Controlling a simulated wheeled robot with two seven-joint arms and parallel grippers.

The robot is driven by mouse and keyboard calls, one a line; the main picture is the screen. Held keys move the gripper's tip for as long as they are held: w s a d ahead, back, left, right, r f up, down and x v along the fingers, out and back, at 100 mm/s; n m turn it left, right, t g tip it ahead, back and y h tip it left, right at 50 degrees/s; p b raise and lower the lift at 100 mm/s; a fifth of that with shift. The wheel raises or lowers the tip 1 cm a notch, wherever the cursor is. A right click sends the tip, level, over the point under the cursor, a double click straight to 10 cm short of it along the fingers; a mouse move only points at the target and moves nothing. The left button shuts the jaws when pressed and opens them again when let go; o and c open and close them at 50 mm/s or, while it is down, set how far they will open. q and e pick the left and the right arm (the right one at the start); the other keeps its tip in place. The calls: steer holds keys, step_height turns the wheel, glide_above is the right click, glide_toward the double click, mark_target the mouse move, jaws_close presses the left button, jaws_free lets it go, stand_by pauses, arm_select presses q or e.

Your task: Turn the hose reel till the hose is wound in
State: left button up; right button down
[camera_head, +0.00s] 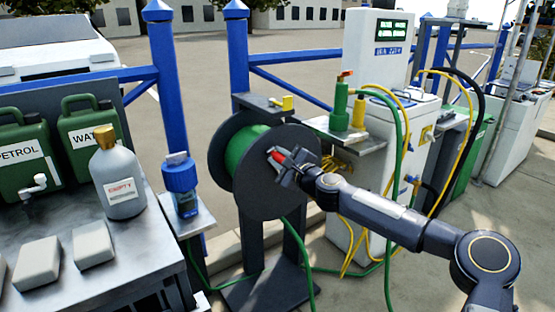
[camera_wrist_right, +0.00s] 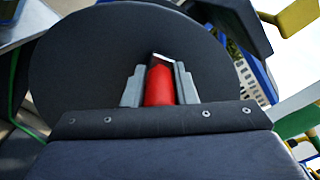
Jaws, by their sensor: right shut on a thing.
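The hose reel (camera_head: 238,188) stands on a dark post, with dark round side discs and green hose wound between them. Its near disc also fills much of the right wrist view (camera_wrist_right: 85,62). A green hose (camera_head: 303,262) hangs from the reel towards the ground. My right gripper (camera_head: 280,160) reaches in from the right in front of the near disc. It is shut on the reel's red crank handle (camera_wrist_right: 159,86), which shows between the two fingers in the right wrist view. My left gripper is not in view.
A bench (camera_head: 130,250) on the left holds green cans (camera_head: 90,130), a grey bottle (camera_head: 118,175) and grey blocks. A blue container (camera_head: 181,185) stands beside it. A white service pedestal (camera_head: 375,45) with yellow and green hoses stands right of the reel, behind my arm. Blue railings run behind.

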steer(key=shift+d, duration=0.1)
steer(key=c, duration=1.2)
jaws_free()
steer(key=shift+o, duration=0.2)
steer(key=v, duration=0.7)
steer(key=shift+s+d, duration=0.15)
steer(key=shift+s, duration=0.15)
